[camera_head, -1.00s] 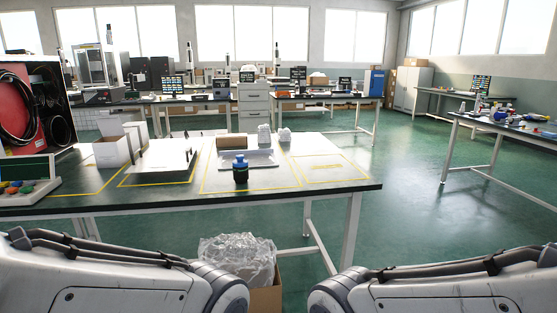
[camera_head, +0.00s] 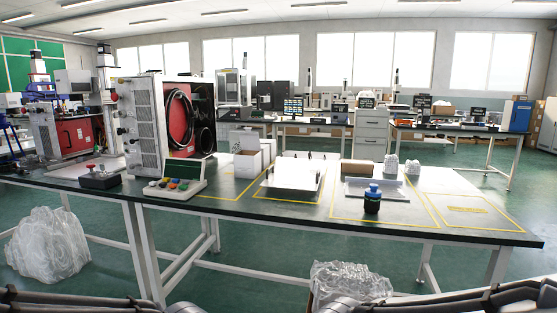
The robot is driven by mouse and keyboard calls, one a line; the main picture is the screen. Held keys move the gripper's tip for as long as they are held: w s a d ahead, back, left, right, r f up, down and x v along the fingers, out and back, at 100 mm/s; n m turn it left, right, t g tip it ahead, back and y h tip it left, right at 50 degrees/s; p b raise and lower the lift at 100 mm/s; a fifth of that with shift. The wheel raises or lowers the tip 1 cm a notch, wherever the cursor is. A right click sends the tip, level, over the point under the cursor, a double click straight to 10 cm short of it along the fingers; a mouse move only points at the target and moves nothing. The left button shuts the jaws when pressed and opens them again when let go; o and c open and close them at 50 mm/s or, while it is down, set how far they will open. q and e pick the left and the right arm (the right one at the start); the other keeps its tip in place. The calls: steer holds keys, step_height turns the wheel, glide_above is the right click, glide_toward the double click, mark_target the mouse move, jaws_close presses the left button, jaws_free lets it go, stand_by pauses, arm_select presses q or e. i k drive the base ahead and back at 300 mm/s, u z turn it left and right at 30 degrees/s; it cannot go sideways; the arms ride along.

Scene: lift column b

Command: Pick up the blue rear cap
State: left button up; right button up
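Neither of my grippers is in view. Only parts of my arms show along the bottom edge, well short of the table top.
A white tray (camera_head: 291,181) with dark pegs, white boxes (camera_head: 248,160) and a brown block (camera_head: 357,168) are on the table.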

mark_target(374, 191)
steer(key=u, duration=0.45)
steer(key=i, duration=1.35)
steer(key=z, duration=1.6)
